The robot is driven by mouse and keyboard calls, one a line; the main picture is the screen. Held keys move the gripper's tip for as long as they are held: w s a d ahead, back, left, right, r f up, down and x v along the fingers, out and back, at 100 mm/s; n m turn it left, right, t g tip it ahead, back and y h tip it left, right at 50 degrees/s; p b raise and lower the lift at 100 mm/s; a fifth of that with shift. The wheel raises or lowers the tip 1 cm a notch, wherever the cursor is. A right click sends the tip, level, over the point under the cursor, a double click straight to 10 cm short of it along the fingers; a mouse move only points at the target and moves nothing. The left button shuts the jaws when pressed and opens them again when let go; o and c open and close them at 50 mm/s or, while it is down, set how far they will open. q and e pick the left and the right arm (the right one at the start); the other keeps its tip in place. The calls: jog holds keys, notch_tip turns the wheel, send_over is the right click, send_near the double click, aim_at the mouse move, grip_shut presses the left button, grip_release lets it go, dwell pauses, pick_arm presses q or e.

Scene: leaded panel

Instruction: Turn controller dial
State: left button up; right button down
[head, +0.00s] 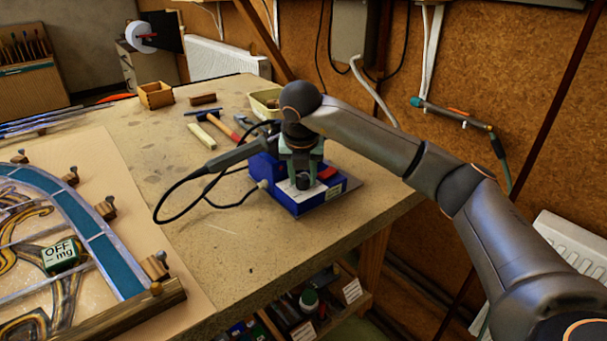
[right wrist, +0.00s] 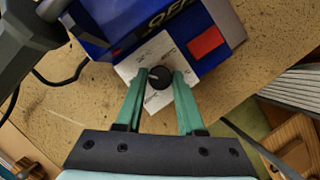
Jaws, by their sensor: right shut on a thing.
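The controller (head: 284,203) is a blue box with a white front panel, near the right edge of the workbench. It also shows in the right wrist view (right wrist: 203,30), with a red switch (right wrist: 206,43) beside the dial. The dial (right wrist: 159,77) is a round black knob on the white panel, with markings around it. My right gripper (right wrist: 160,80) has its green fingers closed on either side of the dial. In the head view my right gripper (head: 302,180) reaches down over the controller and partly hides it. My left gripper is not in view.
A leaded glass panel (head: 75,215) lies on a board at the left, with a small green OFF block (head: 61,256) on it. A black cable loops left of the controller. A hammer (head: 225,128), a wooden box (head: 155,95) and a tray (head: 265,103) stand behind.

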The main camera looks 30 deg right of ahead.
jog(key=shift+m, duration=0.6)
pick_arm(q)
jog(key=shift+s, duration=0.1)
pick_arm(e)
jog(key=c, duration=0.5)
grip_release()
jog(key=shift+g, duration=0.3)
pick_arm(q)
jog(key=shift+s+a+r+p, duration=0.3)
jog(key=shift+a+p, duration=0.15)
jog(key=shift+p, duration=0.35)
pick_arm(e)
jog(key=v, duration=1.2)
jog(key=shift+a+r, duration=0.2)
jog(key=shift+a, duration=0.05)
jog(key=shift+s, duration=0.1)
